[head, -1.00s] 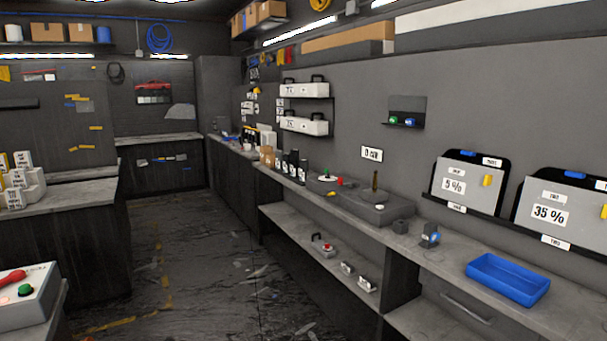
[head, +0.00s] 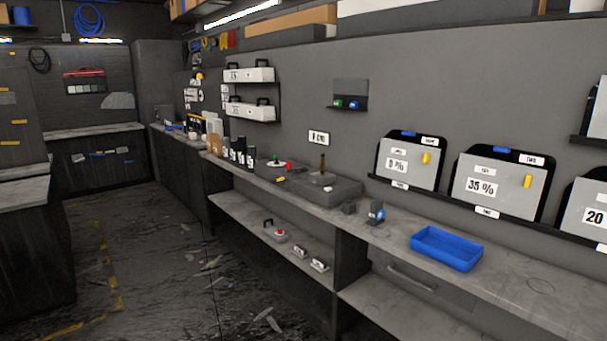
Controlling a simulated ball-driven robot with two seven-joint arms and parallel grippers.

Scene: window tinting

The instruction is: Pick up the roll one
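No gripper of mine is in view. I cannot pick out a thing clearly marked as roll one. Several grey panels with black backing lean on the wall ledge at the right. The left panel (head: 408,166) reads about 5 %, with small tags too blurred to read surely. The middle panel (head: 498,190) reads 35 % and a tag below it seems to say TWO. A third panel (head: 588,215) reads 20 and is cut off by the right edge. Each of the first two has a blue piece on top and a yellow piece on its face.
A blue tray (head: 446,248) sits on the long grey counter (head: 515,285), with bare counter to its right. A small blue-and-dark device (head: 376,212) stands left of it. Dark bottles (head: 238,152) stand farther back. The floor (head: 150,260) at the left is open, with scraps on it.

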